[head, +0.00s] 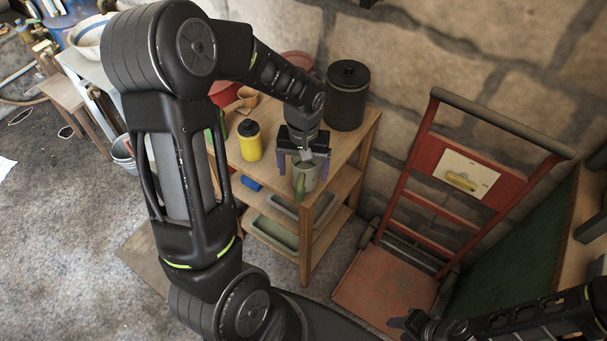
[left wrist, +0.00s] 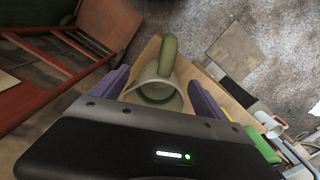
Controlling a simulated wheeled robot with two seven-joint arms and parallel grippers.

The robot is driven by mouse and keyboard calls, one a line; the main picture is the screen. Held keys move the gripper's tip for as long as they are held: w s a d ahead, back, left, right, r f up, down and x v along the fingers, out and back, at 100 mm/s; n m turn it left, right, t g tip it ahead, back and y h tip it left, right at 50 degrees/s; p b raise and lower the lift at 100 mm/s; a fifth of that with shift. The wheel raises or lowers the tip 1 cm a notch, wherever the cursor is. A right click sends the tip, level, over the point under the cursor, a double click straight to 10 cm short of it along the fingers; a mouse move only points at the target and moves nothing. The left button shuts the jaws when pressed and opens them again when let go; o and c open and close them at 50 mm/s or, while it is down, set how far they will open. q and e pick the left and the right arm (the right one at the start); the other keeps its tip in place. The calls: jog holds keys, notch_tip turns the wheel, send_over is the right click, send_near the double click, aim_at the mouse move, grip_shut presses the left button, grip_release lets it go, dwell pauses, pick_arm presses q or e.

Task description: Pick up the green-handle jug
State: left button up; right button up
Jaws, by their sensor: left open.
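The green-handle jug (head: 306,176) stands on the top of a wooden shelf unit, near its front corner. It is pale with a green handle and also shows in the left wrist view (left wrist: 152,92), with the handle (left wrist: 167,55) pointing away from my gripper. My left gripper (head: 303,172) is open above the jug, with a purple finger on each side of it; it also shows in the left wrist view (left wrist: 158,88). I cannot tell whether the fingers touch the jug. My right gripper (head: 405,322) is at the lower right, far from the jug; its jaws are too small to tell.
The wooden shelf (head: 338,158) also holds a yellow jar (head: 250,142) with a black lid and a large black canister (head: 348,98) behind the gripper. Grey trays (head: 273,232) sit below. A red hand truck (head: 400,200) leans by the wall to the right.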

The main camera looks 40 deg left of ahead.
pick_arm(q)
notch_tip(320, 180, down, 2)
jog(key=shift+f, duration=0.2)
jog(key=shift+c, duration=0.3)
jog(key=c, duration=1.4)
jog(key=shift+r, duration=0.15)
jog(key=shift+c, duration=0.3)
notch_tip(320, 180, up, 10)
jog(key=shift+b, duration=0.4)
